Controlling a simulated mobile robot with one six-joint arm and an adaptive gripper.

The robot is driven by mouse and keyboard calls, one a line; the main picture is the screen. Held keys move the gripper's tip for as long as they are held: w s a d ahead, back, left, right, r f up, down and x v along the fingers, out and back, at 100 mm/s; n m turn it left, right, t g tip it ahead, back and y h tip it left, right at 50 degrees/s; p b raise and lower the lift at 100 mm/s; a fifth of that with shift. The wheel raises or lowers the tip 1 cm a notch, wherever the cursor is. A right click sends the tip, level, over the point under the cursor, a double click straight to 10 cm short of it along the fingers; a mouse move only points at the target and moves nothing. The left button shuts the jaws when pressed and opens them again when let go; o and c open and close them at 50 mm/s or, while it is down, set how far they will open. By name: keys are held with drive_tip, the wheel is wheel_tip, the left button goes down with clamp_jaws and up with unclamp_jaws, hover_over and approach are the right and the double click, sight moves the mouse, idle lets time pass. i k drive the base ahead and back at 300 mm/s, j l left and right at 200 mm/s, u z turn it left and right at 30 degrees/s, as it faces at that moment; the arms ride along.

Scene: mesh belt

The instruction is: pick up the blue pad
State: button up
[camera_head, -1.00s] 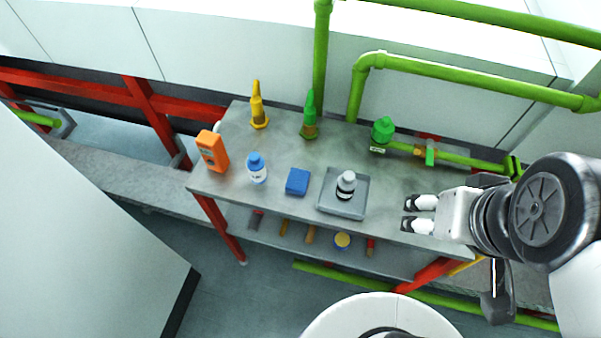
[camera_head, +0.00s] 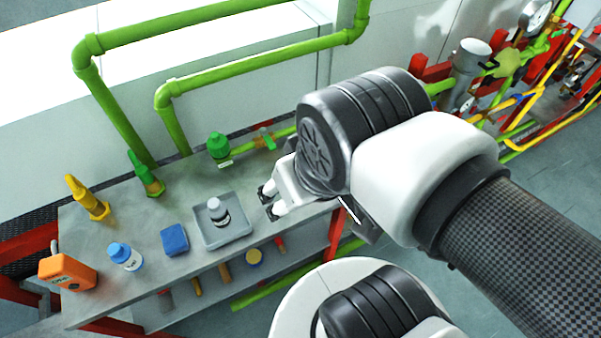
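The blue pad (camera_head: 175,239) is a small blue block lying on the grey table top (camera_head: 120,214), near its front edge. It sits between a white bottle with a blue cap on its left and a grey tray on its right. My gripper (camera_head: 267,201) is to the right of the pad, past the tray, over the right part of the table. Its two dark-tipped fingers are apart with a gap between them and hold nothing. My wrist and forearm hide the right end of the table.
The grey tray (camera_head: 238,228) holds a white bottle with a dark band (camera_head: 217,209). Left are the blue-capped bottle (camera_head: 124,256) and an orange box (camera_head: 67,271). Green pipes (camera_head: 180,132) rise at the back.

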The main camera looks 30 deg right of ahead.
sight(174, 239)
drive_tip(key=i+j+u, duration=0.15)
drive_tip(key=j, duration=0.3)
drive_tip(key=j+u, duration=0.15)
drive_tip(key=j, duration=0.3)
drive_tip(key=i+j+u, duration=0.15)
drive_tip(key=j, duration=0.25)
